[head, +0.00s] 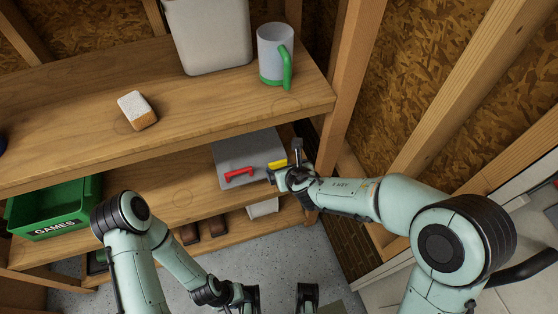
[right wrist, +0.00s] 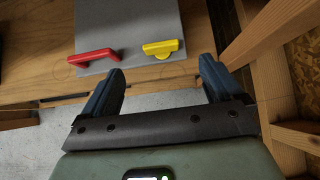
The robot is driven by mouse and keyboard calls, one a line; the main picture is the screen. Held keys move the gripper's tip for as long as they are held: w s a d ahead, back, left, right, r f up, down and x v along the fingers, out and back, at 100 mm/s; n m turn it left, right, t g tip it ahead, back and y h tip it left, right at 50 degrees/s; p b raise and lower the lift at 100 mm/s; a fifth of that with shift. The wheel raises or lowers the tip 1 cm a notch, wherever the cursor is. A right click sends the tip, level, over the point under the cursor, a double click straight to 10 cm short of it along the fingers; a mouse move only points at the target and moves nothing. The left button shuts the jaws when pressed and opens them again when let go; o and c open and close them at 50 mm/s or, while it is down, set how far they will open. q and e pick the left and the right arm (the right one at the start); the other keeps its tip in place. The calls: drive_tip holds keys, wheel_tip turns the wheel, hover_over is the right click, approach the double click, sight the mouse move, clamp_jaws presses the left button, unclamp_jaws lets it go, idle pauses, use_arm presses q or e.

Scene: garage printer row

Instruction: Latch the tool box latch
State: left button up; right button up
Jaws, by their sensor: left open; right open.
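The grey tool box (head: 228,152) sits on the middle shelf, with a red handle (head: 239,175) and a yellow latch (head: 277,165) on its front side. In the right wrist view the red handle (right wrist: 95,56) is left of the yellow latch (right wrist: 163,48). My right gripper (head: 284,163) is open in front of the latch, partly covering it in the head view. In the right wrist view its fingertips (right wrist: 164,68) straddle the latch's direction, with a gap and nothing between them. My left gripper (head: 279,296) is open and empty, low over the floor.
The upper shelf (head: 200,105) overhangs the tool box and holds a sponge (head: 137,110), a mug (head: 275,55) and a grey bin (head: 207,35). A green games bin (head: 55,208) stands left on the middle shelf. A wooden post (head: 345,90) rises close to my right gripper.

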sight(278, 162)
drive_tip(key=b+x, duration=0.1)
drive_tip(key=x, duration=1)
drive_tip(key=shift+w+f, duration=0.1)
drive_tip(key=shift+f, duration=0.2)
drive_tip(key=c, duration=1)
